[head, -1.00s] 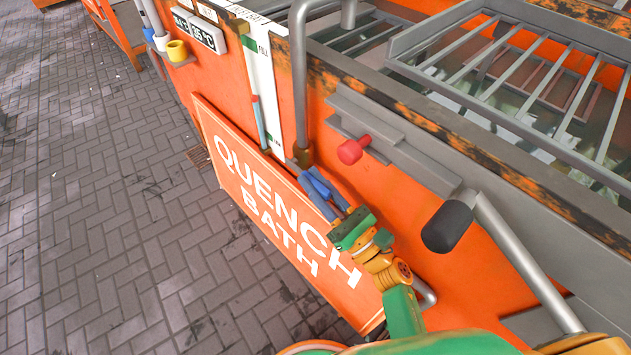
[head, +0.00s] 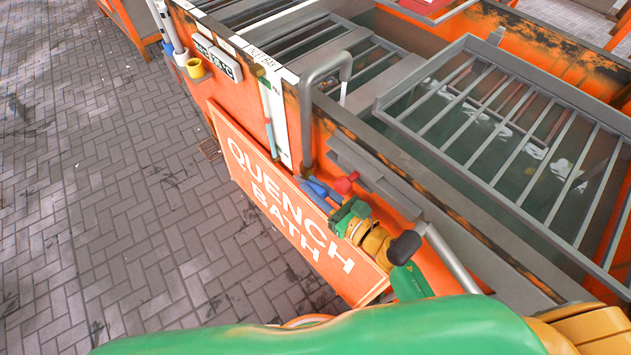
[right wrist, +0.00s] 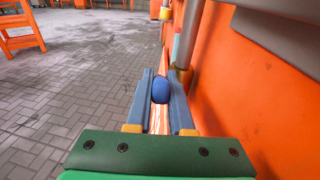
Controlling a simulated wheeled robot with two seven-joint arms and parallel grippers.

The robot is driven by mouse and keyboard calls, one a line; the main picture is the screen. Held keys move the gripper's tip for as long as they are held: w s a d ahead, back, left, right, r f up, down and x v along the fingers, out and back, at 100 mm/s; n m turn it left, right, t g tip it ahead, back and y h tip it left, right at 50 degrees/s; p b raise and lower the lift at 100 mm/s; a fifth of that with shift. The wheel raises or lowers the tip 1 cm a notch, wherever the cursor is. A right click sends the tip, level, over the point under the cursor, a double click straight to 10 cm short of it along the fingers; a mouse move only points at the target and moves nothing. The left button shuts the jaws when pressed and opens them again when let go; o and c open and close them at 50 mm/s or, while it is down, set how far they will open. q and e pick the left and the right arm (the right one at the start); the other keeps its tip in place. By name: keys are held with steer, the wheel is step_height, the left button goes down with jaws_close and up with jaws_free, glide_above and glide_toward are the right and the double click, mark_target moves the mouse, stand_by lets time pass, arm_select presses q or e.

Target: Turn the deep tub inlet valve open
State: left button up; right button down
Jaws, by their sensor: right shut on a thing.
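The inlet valve's blue handle (right wrist: 160,90) shows between my fingers in the right wrist view, below the lower end of the grey inlet pipe (head: 306,120). My right gripper (head: 311,186) is shut on this blue handle, with one blue finger on each side (right wrist: 160,95). In the head view the fingers and the handle run together in blue, so the handle's turn angle cannot be told. The pipe's brass-coloured lower fitting (right wrist: 184,74) is just beyond the handle. My left gripper is not in view.
The QUENCH BATH sign (head: 270,215) lies beside the gripper. A barred grate (head: 480,120) covers part of the tub. The paved floor at left is clear.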

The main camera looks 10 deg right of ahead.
steer(key=c, duration=0.8)
jaws_free()
